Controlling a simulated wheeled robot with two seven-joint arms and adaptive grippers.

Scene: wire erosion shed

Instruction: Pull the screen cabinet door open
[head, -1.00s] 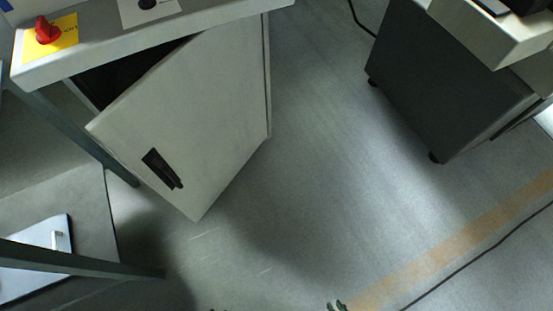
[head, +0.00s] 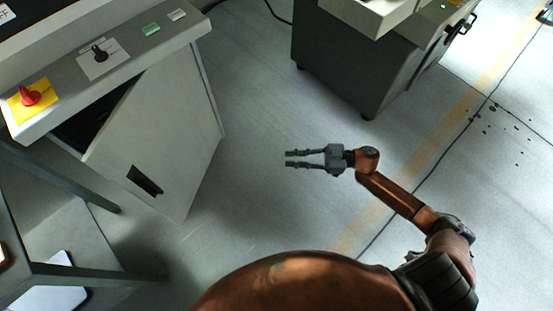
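The screen cabinet door (head: 165,150) is a pale grey panel below the control console, at the left in the head view. It stands partly open, with a dark gap (head: 88,125) along its upper left edge. A dark recessed handle (head: 145,181) is near its lower left side. My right gripper (head: 288,159) is to the right of the door, clear of it and over the floor. Its two fingers are apart with nothing between them. My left gripper is not in view.
The console (head: 130,60) above the door carries a red rotary switch (head: 30,96) on a yellow plate. A dark grey cabinet (head: 345,65) stands at the top right. A metal frame (head: 90,274) is at the lower left. Floor between the cabinets is clear.

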